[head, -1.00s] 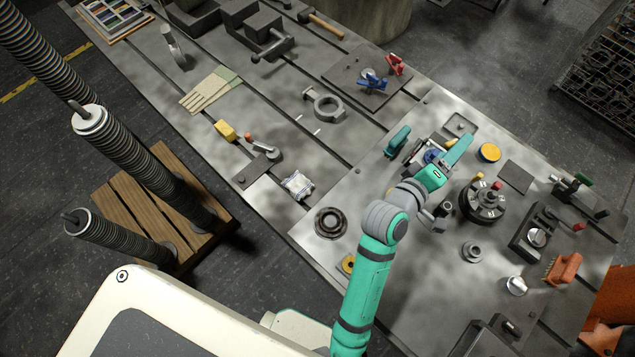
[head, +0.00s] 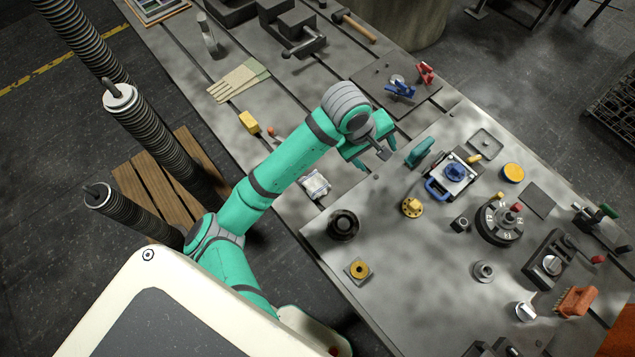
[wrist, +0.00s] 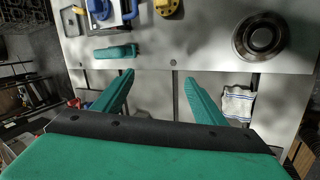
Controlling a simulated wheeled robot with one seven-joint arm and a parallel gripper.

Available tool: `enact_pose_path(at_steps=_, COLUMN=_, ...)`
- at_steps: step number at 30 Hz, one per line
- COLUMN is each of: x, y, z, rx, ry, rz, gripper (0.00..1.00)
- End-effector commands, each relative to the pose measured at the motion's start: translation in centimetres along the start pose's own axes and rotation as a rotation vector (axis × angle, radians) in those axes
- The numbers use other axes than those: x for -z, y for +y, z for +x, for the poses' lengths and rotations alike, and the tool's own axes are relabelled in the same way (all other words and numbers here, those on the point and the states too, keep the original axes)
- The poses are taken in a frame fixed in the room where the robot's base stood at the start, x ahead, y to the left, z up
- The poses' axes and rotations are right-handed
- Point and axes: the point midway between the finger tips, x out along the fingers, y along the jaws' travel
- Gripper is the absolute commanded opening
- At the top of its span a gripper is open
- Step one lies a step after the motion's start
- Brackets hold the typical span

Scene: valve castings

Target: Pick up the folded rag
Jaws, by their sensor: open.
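The folded rag (head: 315,184) is a small white cloth lying on the lower steel table, near its front edge. In the wrist view the rag (wrist: 238,103) shows blue stripes and lies just right of the right finger. My gripper (head: 360,160) is in the air over the table, to the right of the rag and up from it in the head view. In the wrist view my gripper (wrist: 160,92) is open, with nothing between its fingers. My arm passes close to the rag in the head view but leaves most of it in sight.
A dark round flanged part (head: 343,225) stands on the raised plate near the rag. A teal block (head: 419,152) and a blue-handled fixture (head: 452,174) stand right of my gripper. A yellow block (head: 249,122) and gloves (head: 238,82) lie to the left.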

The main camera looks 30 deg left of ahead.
Motion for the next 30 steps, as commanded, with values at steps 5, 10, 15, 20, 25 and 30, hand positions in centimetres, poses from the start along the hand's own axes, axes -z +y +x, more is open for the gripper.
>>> enact_pose_path(at_steps=5, x=3.8, y=-8.4, z=-2.5, rx=0.253, ry=0.05, rz=-0.109, gripper=0.65)
enact_pose_path(at_steps=10, x=5.2, y=-12.9, z=-4.2, rx=0.384, ry=0.075, rz=-0.176, gripper=0.65)
enact_pose_path(at_steps=15, x=5.5, y=-14.6, z=-3.8, rx=0.421, ry=0.08, rz=-0.198, gripper=0.65)
enact_pose_path(at_steps=20, x=5.6, y=-15.5, z=-1.6, rx=0.421, ry=0.08, rz=-0.197, gripper=0.65)
enact_pose_path(at_steps=25, x=5.7, y=-16.2, z=0.1, rx=0.419, ry=0.08, rz=-0.195, gripper=0.65)
enact_pose_path(at_steps=30, x=5.7, y=-16.5, z=1.0, rx=0.418, ry=0.08, rz=-0.194, gripper=0.65)
